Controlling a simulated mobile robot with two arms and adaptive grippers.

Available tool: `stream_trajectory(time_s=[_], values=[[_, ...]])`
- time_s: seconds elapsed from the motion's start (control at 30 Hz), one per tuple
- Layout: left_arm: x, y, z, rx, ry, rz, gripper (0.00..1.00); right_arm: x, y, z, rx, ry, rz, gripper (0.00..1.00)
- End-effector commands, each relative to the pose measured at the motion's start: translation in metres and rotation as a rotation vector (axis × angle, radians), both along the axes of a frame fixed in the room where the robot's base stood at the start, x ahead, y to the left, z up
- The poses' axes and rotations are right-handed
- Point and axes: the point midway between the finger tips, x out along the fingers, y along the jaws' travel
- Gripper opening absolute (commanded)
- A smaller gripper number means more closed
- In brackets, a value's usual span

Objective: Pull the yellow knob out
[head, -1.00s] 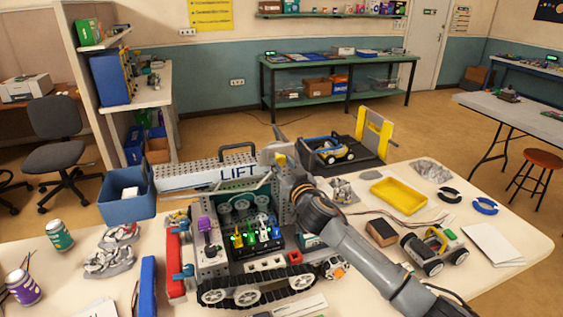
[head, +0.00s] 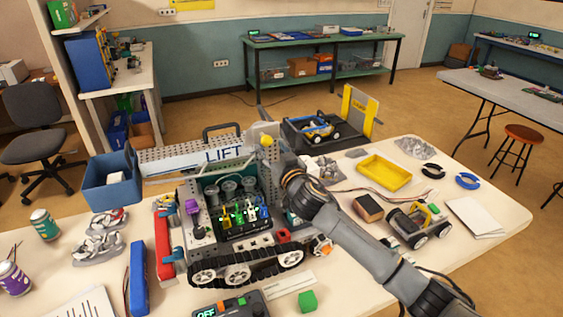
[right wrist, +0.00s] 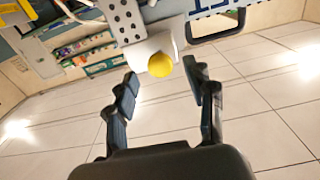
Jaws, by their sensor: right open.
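The yellow knob (head: 267,141) is a small ball on a pale bracket, at the right end of the LIFT beam (head: 190,167) on the tracked robot model. In the right wrist view the knob (right wrist: 160,64) shows just beyond my fingertips, roughly midway between them. My right gripper (right wrist: 161,84) is open and empty, with a gap on both sides of the knob. In the head view my right gripper (head: 279,160) is below and right of the knob, its fingers hard to make out. My left gripper is not in view.
The tracked robot model (head: 235,275) stands on the pale table, left of my right arm. A yellow tray (head: 384,171), a wheeled car (head: 414,228) and a black station (head: 345,149) are to the right. A blue bin (head: 112,190) is at left.

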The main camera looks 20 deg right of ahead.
Motion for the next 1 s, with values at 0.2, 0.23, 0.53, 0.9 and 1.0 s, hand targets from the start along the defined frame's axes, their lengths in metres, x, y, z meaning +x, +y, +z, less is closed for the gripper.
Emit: stream_trajectory(time_s=[0.2, 0.23, 0.53, 0.9, 1.0], values=[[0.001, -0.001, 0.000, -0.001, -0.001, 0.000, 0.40, -0.047, -0.002, -0.002, 0.001, 0.003, 0.001, 0.54], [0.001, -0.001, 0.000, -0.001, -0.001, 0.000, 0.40, -0.053, -0.002, -0.001, 0.002, 0.002, 0.001, 0.54], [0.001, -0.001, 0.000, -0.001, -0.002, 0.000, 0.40, -0.097, -0.004, 0.000, 0.001, 0.001, -0.001, 0.54], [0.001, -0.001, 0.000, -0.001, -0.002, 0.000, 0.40, -0.103, -0.004, 0.000, 0.000, 0.000, -0.001, 0.54], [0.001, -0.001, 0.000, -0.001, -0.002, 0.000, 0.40, -0.103, -0.004, 0.000, 0.000, 0.000, -0.001, 0.54]])
